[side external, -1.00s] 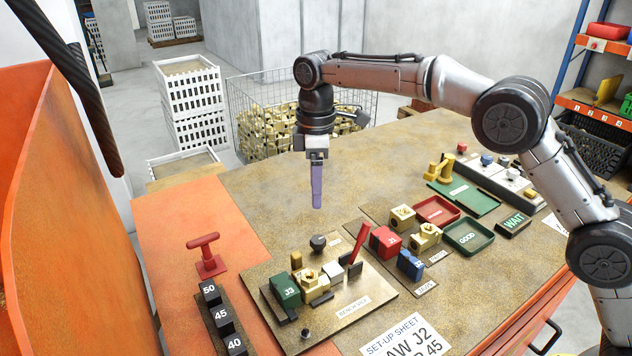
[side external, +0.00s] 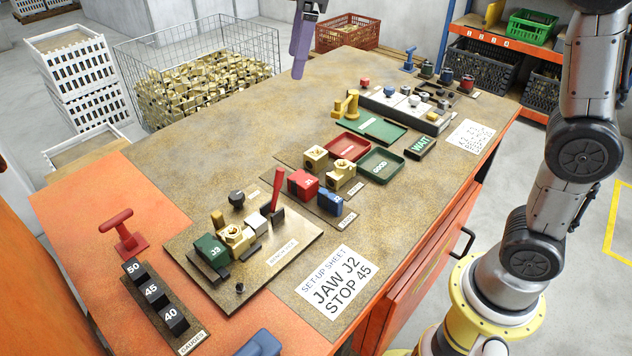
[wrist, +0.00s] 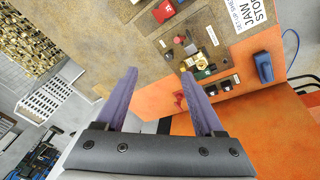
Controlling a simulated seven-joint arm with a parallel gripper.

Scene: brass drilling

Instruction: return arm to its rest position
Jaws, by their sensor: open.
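My gripper (wrist: 162,97) is open and empty in the wrist view, with its two purple fingers apart and only the bench and floor seen far below between them. In the side external view only the lower part of my gripper (side external: 299,50) shows at the top edge, high above the bench (side external: 200,135). It touches nothing there. My arm rises along the right side of that view, and its upper part is out of the picture.
The bench vice plate (side external: 290,262) holds a green J3 jaw (side external: 211,250) and a brass part (side external: 235,238). Red (side external: 347,147) and green trays (side external: 380,166), the gauge blocks (side external: 151,291) and a red T-handle (side external: 123,232) stand around. A wire basket (side external: 195,80) of brass parts is behind.

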